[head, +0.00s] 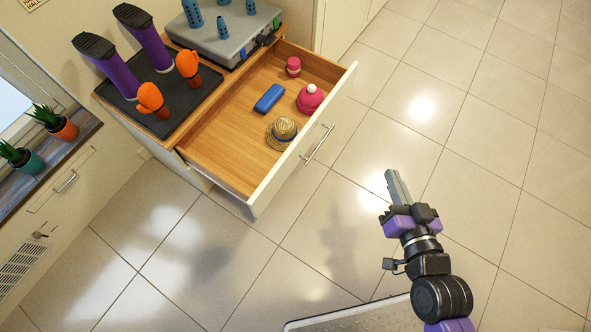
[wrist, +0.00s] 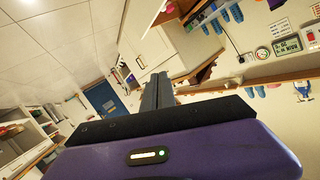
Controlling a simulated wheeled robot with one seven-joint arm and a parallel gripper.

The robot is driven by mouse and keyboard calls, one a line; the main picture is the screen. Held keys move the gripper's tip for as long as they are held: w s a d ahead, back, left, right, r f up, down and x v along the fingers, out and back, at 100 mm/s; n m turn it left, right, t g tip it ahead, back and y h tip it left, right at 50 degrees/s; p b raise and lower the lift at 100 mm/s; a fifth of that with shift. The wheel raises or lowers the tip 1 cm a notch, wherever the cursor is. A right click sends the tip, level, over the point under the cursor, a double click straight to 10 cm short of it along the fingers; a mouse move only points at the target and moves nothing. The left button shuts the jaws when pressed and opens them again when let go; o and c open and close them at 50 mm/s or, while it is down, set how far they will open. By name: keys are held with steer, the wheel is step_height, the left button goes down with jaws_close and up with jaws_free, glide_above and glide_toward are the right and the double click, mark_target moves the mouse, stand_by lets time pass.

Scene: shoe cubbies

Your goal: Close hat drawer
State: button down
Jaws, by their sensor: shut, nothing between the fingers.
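The hat drawer (head: 230,168) is pulled well out of its cabinet in the head view. Its cream front panel (head: 296,152) faces right and carries a metal bar handle (head: 318,145). Inside lie a straw hat (head: 283,131), a pink bobble hat (head: 310,98), a blue case (head: 269,98) and a small red-pink item (head: 293,66). My gripper (head: 397,186) is shut and empty, in the air to the right of the drawer front and apart from it. In the wrist view the shut fingers (wrist: 157,92) point up across a tilted view of the room.
The cabinet top bears a dark mat (head: 176,108) with purple boots (head: 110,70) and orange gloves (head: 152,101), and a grey case (head: 222,38). Potted plants (head: 55,122) stand on a left ledge. The tiled floor (head: 440,130) around the drawer is clear.

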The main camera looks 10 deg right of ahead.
steer(key=w+f+m+g+y+b, duration=0.1)
steer(key=w+f+m+b, duration=0.1)
steer(key=w+f, duration=0.55)
steer(key=m+g+y+b, duration=0.25)
steer(key=g+y, duration=0.35)
steer(key=y, duration=0.3)
glide_toward(284, 163)
steer(key=shift+n, duration=0.25)
steer(key=b+x, duration=0.2)
steer(key=x, duration=0.1)
steer(key=f+b+x, duration=0.1)
steer(key=x, duration=0.1)
steer(key=shift+s, duration=0.2)
steer(key=shift+w+a, duration=0.5)
